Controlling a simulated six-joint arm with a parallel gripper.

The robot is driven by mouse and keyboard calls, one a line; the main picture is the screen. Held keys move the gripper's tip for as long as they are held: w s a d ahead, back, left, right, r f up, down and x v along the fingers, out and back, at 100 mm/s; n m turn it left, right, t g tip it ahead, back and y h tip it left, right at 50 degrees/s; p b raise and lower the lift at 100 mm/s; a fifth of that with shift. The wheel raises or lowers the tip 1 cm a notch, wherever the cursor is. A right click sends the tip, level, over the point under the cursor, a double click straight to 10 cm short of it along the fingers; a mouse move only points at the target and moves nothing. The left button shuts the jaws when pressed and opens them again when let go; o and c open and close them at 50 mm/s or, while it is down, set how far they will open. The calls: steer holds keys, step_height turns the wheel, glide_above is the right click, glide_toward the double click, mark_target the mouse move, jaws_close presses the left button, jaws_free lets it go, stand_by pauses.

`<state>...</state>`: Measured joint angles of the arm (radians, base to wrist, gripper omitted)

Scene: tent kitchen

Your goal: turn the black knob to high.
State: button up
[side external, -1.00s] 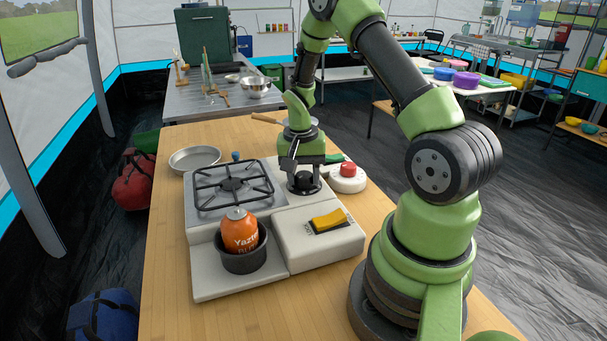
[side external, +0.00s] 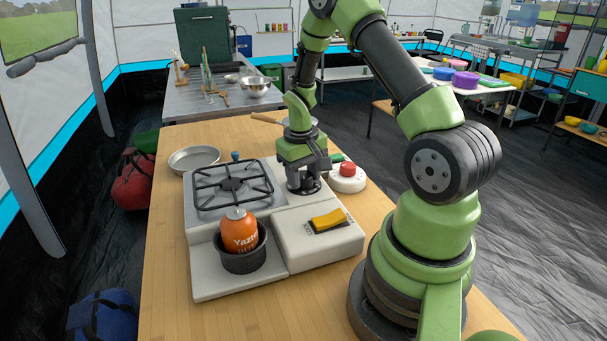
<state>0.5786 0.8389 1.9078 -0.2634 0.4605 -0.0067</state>
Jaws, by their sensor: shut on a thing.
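The black knob (side external: 303,187) sits on the light grey stove unit, to the right of the burner grate. My gripper (side external: 303,178) points down over it and is shut on it. The jaws hide most of the knob, and only its dark lower part shows. I cannot read the knob's markings or its setting from here.
The burner grate (side external: 233,186) is to the left. A yellow rocker switch (side external: 329,219) is in front, and a red button on a white base (side external: 347,180) is close on the right. An orange canister (side external: 239,232) stands in a black cup (side external: 243,259). A metal pan (side external: 194,159) lies behind.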

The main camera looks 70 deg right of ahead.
stand_by(0.4)
steer(key=o, duration=0.9)
steer(key=r, duration=0.9)
steer(key=shift+w+a+r, duration=0.2)
steer(key=shift+a+r, duration=0.05)
steer(key=shift+r, duration=0.25)
steer(key=s+a+r+n+t, duration=0.15)
steer(key=a+r+t, duration=0.25)
steer(key=a+r, duration=0.7)
steer(key=s+a+r+t+y, duration=0.1)
steer(key=s+a, duration=0.2)
steer(key=s+a+r+t, duration=0.1)
steer(key=s+a, duration=0.2)
steer(key=s+a+r+n+t+y, duration=0.1)
steer(key=s+a+r, duration=0.1)
steer(key=s+a, duration=0.1)
steer(key=shift+s+t+y, duration=0.3)
steer(key=shift+s, duration=0.15)
